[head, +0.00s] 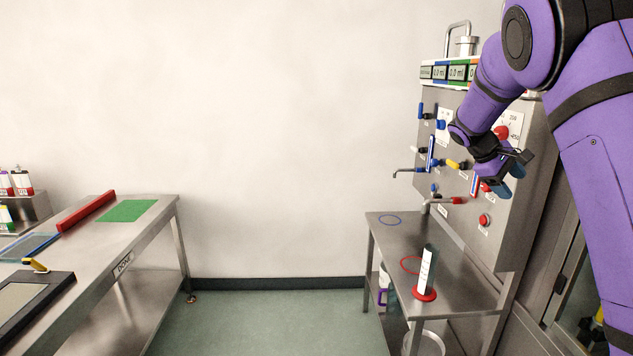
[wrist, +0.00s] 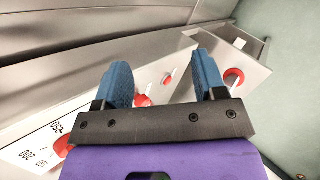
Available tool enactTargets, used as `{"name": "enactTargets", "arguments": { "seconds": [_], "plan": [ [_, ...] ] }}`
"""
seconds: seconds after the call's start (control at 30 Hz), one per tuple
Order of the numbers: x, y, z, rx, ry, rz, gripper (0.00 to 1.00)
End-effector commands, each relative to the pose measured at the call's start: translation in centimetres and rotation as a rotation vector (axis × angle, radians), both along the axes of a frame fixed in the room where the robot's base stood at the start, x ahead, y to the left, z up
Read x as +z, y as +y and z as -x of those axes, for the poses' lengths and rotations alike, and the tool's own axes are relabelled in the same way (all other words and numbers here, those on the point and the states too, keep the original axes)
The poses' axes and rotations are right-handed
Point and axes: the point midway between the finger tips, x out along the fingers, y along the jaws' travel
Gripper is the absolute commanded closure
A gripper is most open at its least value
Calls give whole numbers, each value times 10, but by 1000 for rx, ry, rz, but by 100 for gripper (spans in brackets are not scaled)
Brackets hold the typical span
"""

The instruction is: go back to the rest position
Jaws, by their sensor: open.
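My gripper (head: 516,178) is in front of the steel dispensing panel (head: 455,150) at the right in the head view, at the end of my purple arm. In the wrist view its two blue fingers (wrist: 162,85) are spread apart with nothing between them. Red controls on the panel (wrist: 180,78) show behind and beside the fingers. In the head view my arm and gripper hide part of the panel.
A white cylinder with a red base (head: 427,272) stands upright on the steel shelf (head: 455,285) below the panel. A steel table (head: 160,222) with a green mat (head: 128,210) and a red bar (head: 86,211) is at the left. The floor between (head: 270,315) is clear.

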Motion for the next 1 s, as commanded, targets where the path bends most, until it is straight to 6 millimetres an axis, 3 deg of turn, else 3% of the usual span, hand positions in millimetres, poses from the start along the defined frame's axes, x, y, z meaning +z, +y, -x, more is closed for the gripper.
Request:
{"name": "enactTargets", "arguments": {
  "seconds": [0.27,0.6,1.0],
  "plan": [
    [33,20,74,-77,-155,-235,36],
    [68,61,167,-144,-328,-474,36],
    [87,116,284,-197,-517,-683,36]
  ]
}}
